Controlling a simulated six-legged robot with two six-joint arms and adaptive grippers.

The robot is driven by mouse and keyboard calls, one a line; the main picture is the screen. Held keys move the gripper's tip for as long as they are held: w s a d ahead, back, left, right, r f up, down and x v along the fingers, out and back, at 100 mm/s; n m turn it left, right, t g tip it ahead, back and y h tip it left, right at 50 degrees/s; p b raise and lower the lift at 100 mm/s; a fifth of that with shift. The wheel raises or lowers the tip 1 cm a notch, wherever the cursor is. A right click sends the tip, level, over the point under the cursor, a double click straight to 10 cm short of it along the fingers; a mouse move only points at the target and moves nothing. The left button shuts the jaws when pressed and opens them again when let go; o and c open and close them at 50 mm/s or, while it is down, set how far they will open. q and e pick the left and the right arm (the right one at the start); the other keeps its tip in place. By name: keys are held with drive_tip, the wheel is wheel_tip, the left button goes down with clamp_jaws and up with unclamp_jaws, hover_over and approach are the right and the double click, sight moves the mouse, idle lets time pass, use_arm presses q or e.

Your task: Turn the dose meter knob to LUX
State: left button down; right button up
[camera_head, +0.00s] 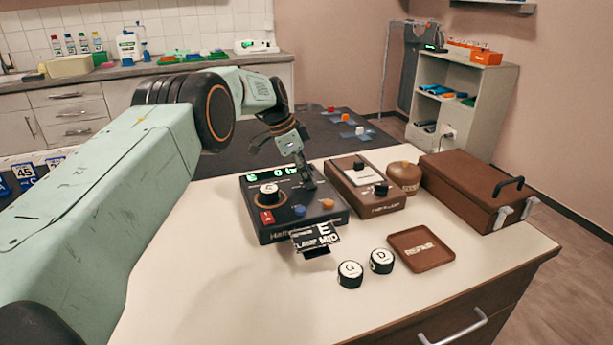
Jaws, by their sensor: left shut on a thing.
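A dark box with a green-lit display (270,174), which looks like the dose meter (280,232), stands on the pale worktop. On its top are a round white-topped knob (268,189), a red switch (266,217), a blue button (299,210) and an orange button (327,204). My left gripper (308,184) reaches down onto the right rear part of the box top. It is shut on a small part there, apparently the dose meter knob; the fingers hide it. I cannot read its setting or find a LUX mark. My right gripper is not in view.
A brown device (375,205) with black knobs stands close right of the meter. Beyond it are a round brown pot (404,178) and a brown case (474,188). The front left worktop is clear.

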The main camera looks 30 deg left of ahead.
use_arm(q)
drive_tip(key=shift+w+m, duration=0.1)
drive_tip(key=shift+m, duration=0.4)
idle(0.4)
drive_tip(key=c, duration=1)
unclamp_jaws()
drive_tip(key=shift+g, duration=0.3)
drive_tip(key=shift+o, duration=0.2)
drive_tip(key=v, duration=1.2)
drive_tip(key=shift+a, duration=0.1)
